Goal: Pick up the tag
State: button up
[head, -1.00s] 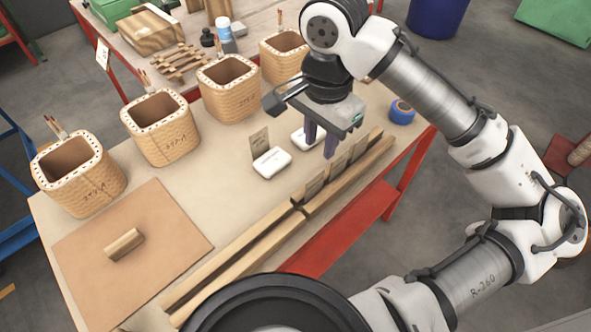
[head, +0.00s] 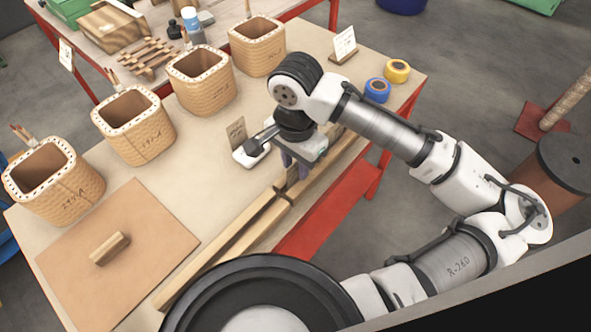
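Several thin grey-brown tags stand in the slotted wooden rail (head: 240,225) along the table's front edge. My gripper (head: 294,172) points down over the rail, at its near-left tag (head: 292,180). Its fingers look apart, and the tag is partly hidden by them. I cannot tell whether they touch it. The other tags in the rail are mostly hidden by my gripper and wrist.
Several woven coil boxes (head: 133,128) stand along the back of the table. A brown board (head: 150,215) with a wooden block (head: 110,248) lies at the left. Blue (head: 377,91) and yellow (head: 397,71) tape rolls and a white sign (head: 345,42) are at the right.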

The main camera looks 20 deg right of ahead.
jog(key=shift+f, duration=1.1)
grip_shut()
jog(key=shift+r, duration=0.1)
